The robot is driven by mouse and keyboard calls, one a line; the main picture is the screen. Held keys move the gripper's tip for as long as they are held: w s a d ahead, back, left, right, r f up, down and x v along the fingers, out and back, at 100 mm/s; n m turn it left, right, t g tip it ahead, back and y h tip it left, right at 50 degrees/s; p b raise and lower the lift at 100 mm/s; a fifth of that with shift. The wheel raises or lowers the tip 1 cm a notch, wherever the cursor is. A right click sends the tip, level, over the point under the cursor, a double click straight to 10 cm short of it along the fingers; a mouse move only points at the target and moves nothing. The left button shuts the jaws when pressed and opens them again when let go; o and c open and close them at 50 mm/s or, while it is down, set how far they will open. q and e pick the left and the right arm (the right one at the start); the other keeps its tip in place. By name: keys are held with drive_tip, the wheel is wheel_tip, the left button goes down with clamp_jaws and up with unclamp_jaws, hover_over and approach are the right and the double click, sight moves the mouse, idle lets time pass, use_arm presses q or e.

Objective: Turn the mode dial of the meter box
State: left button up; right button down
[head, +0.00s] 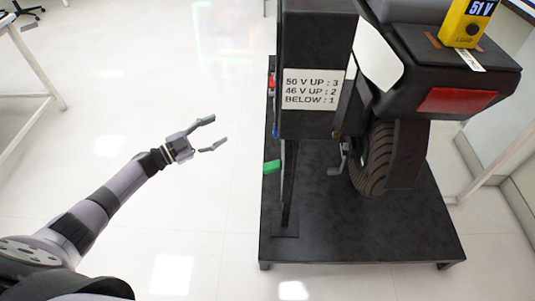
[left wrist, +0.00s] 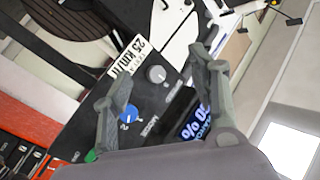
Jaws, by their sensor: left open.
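In the left wrist view, the meter box's dark panel (left wrist: 98,120) carries a blue dial (left wrist: 129,113) beside the word MODE. A digit that looks like 2 shows at the dial. A grey knob (left wrist: 156,74) and a lit display (left wrist: 194,122) with a percent sign share the panel. In the head view, a black box (head: 318,50) bears a sign (head: 311,89) reading 50 V up: 3, 46 V up: 2, below: 1. My left gripper (head: 220,130) is open and empty, apart from the box at its left. My right gripper is not in view.
A yellow meter (head: 467,22) reading 51 V sits on the seat at upper right. The dark platform (head: 350,235) carries the rig, a wheel (head: 374,160) and a post. A green piece (head: 272,167) sticks out low on the post. The floor around my left arm is clear.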

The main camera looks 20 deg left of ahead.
use_arm(q)
drive_tip(key=s+d+r+m+g+h+b, duration=0.1)
drive_tip(key=s+r+m+g+h+b, duration=0.6)
drive_tip(key=m+g, duration=0.3)
drive_tip(key=w+d+b, duration=0.1)
drive_tip(key=w+d, duration=0.2)
drive_tip(key=d, duration=0.5)
drive_tip(key=w+d+y+b, duration=0.1)
drive_tip(key=w+d, duration=0.2)
drive_tip(key=d, duration=0.5)
drive_tip(key=shift+d, duration=0.35)
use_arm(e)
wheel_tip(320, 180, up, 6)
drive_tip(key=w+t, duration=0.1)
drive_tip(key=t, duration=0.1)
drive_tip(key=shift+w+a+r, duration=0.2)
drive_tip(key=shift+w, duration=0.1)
use_arm(q)
drive_tip(key=shift+c, duration=0.4)
